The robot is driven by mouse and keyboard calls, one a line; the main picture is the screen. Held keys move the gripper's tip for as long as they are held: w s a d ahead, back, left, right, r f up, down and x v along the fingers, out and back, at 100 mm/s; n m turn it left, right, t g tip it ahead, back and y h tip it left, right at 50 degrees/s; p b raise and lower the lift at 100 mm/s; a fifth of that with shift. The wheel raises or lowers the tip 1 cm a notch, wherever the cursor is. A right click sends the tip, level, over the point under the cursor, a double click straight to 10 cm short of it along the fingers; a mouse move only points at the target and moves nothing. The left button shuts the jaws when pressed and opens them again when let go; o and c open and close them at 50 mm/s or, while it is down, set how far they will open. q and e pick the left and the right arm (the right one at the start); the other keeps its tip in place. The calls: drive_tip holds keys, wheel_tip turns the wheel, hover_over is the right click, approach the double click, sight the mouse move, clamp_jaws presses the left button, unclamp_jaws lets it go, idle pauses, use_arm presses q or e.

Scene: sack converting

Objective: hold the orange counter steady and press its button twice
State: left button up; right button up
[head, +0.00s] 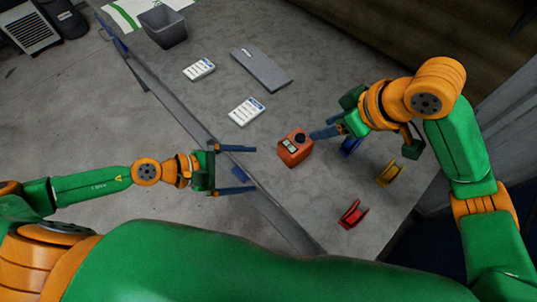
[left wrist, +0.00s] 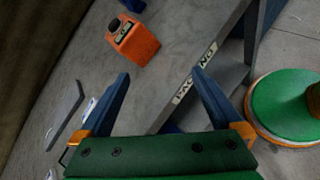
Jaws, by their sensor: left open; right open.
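The orange counter (head: 295,149) stands on the grey table, with a dark round button on top and a small display on its face. It also shows in the left wrist view (left wrist: 135,40), ahead of the fingers. My left gripper (head: 243,169) is open and empty at the table's front edge, to the left of the counter and apart from it. Its two fingers show in the left wrist view (left wrist: 160,92) with nothing between them. My right gripper (head: 326,133) is close to the right side of the counter. Whether it touches the counter is unclear.
Two white label cards (head: 246,111) (head: 199,69), a grey flat case (head: 261,69) and a grey bin (head: 163,26) are further back. The table (head: 225,85) is clear between them.

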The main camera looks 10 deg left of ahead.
sight(285, 153)
use_arm(q)
drive_tip(key=d+n+t, duration=0.1)
drive_tip(key=w+d+r+n+t, duration=0.1)
drive_tip(key=w+d+r+n+h, duration=0.1)
drive_tip(key=d+n, duration=0.1)
drive_tip(key=shift+w+t, duration=0.25)
drive_tip(key=shift+t, duration=0.15)
drive_tip(key=n, duration=0.1)
drive_tip(key=w+d+n+t+y, duration=0.1)
drive_tip(key=n, duration=0.1)
drive_tip(key=d+f+n, duration=0.1)
drive_tip(key=n, duration=0.1)
drive_tip(key=shift+w+d+t, duration=0.15)
drive_tip(key=shift+w+t, duration=0.15)
drive_tip(key=shift+w, duration=0.05)
drive_tip(key=shift+d+f+n+y, duration=0.2)
drive_tip(key=shift+f+n+y, duration=0.1)
drive_tip(key=shift+n+y, duration=0.25)
drive_tip(key=shift+n, duration=0.25)
drive_tip(key=x, duration=0.7)
drive_tip(key=shift+w+a+f, duration=0.1)
drive_tip(key=shift+a+f, duration=0.05)
drive_tip(key=shift+f, duration=0.1)
drive_tip(key=shift+c, duration=0.6)
drive_tip(key=c, duration=1.3)
use_arm(e)
clamp_jaws()
